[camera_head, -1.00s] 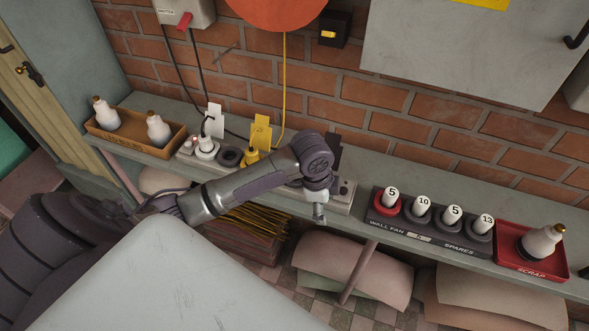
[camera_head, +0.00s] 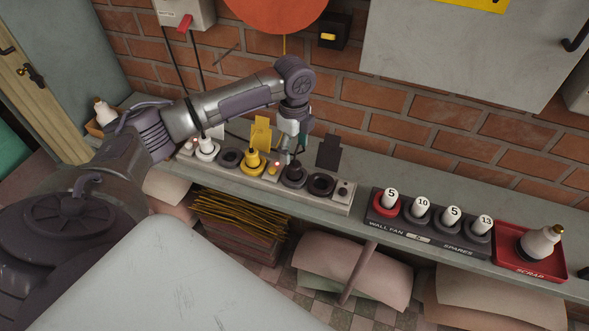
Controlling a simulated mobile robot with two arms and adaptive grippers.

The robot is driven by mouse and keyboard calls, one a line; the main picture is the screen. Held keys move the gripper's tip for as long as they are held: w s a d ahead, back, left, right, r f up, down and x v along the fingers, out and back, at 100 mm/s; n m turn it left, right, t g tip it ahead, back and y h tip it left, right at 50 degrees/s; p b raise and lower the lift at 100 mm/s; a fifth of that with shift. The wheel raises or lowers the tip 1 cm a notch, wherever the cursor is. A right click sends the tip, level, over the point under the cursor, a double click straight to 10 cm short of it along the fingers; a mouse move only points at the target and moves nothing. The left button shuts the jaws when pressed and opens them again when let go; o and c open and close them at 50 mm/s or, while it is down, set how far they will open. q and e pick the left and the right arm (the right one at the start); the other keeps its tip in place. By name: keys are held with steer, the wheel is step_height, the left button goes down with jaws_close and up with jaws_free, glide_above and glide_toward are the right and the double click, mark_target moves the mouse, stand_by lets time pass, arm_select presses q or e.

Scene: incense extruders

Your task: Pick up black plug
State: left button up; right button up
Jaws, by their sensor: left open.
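A black plug (camera_head: 294,175) sits in a socket of the grey power strip (camera_head: 333,206) on the shelf against the brick wall. My left gripper (camera_head: 294,150) is right above the black plug, pointing down, with its jaws open. The gripper partly covers the plug's top, and I cannot tell whether the fingers touch it. A yellow plug (camera_head: 254,160) and a white plug (camera_head: 206,149) sit in the strip to the left. A dark empty socket (camera_head: 320,184) is just right of the black plug. My right gripper is not in view.
A black tag (camera_head: 328,153) and a yellow tag (camera_head: 261,135) stand behind the strip. To the right are a dark spares rack (camera_head: 417,238) with numbered white pieces and a red scrap tray (camera_head: 525,271) holding a white bottle-like piece (camera_head: 541,241).

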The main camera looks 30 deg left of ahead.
mark_target(295, 164)
arm_select(q)
steer(key=shift+f, duration=0.7)
steer(key=f, duration=0.1)
steer(key=f+p, duration=0.1)
steer(key=f, duration=0.2)
steer(key=shift+s+d+f, duration=0.15)
steer(key=shift+s+d, duration=0.05)
steer(key=shift+d, duration=0.05)
steer(key=shift+f, duration=0.45)
steer(key=c, duration=1.2)
steer(key=shift+c, duration=0.3)
steer(key=shift+r, duration=0.1)
